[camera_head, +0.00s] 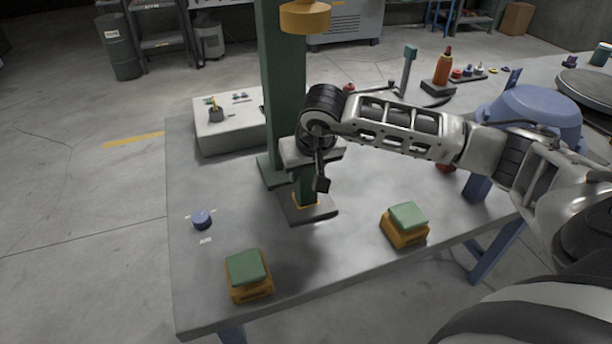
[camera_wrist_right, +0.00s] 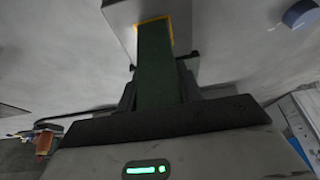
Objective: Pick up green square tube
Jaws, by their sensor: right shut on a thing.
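The green square tube (camera_head: 307,190) stands upright on a dark flat base plate (camera_head: 322,212), with a yellow-orange collar around its foot. My right gripper (camera_head: 311,170) comes down over the tube from above and is shut on it. The gripper and wrist hide the tube's upper part in the head view. In the right wrist view the tube (camera_wrist_right: 155,65) runs between the two fingers (camera_wrist_right: 158,90) down to the yellow-edged opening in the plate. My left gripper is not in view.
A thick green column (camera_head: 282,90) rises just behind my gripper. Two green-topped yellow blocks (camera_head: 247,275) (camera_head: 406,222) sit near the table's front edge. A blue knob (camera_head: 201,219) is at the left, a grey box (camera_head: 228,130) behind. The table's (camera_head: 300,265) front middle is clear.

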